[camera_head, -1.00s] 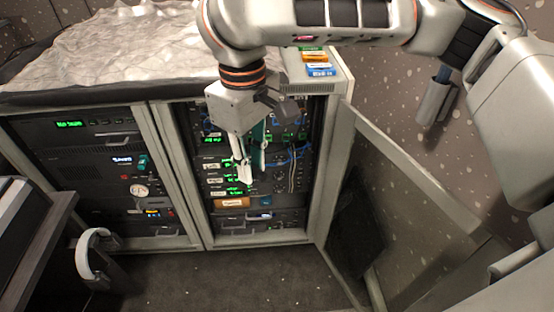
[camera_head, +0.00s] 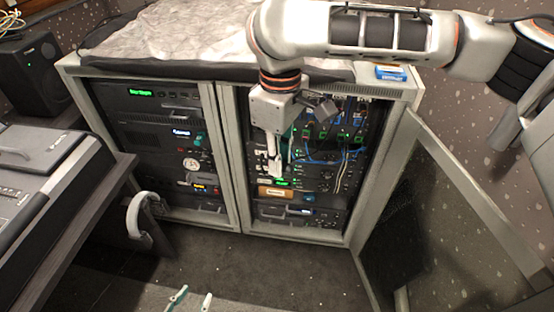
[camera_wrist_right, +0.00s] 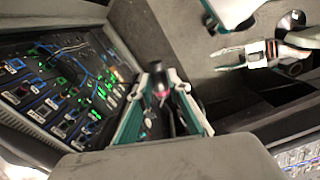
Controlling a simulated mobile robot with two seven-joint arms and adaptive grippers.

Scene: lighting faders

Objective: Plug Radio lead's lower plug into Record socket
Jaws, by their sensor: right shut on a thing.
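My right gripper (camera_head: 281,162) is in front of the open right rack bay (camera_head: 300,222). In the right wrist view it (camera_wrist_right: 163,100) is shut on a small dark plug (camera_wrist_right: 160,84) with a pink band. The plug is apart from the socket panel (camera_wrist_right: 60,85), which lies to its left. Blue leads (camera_wrist_right: 85,50) run across that panel and also show in the head view (camera_head: 325,156). The socket labels are too small to read, so I cannot pick out the Record socket. My left gripper (camera_head: 191,300) shows only its two fingertips, apart and empty, at the bottom edge.
The open rack door (camera_head: 440,215) stands to the right of the bay. The left rack bay (camera_head: 165,125) holds several units. A console desk (camera_head: 50,190) and a grey curved handle (camera_head: 138,220) are at the left. The carpet (camera_head: 270,270) in front is clear.

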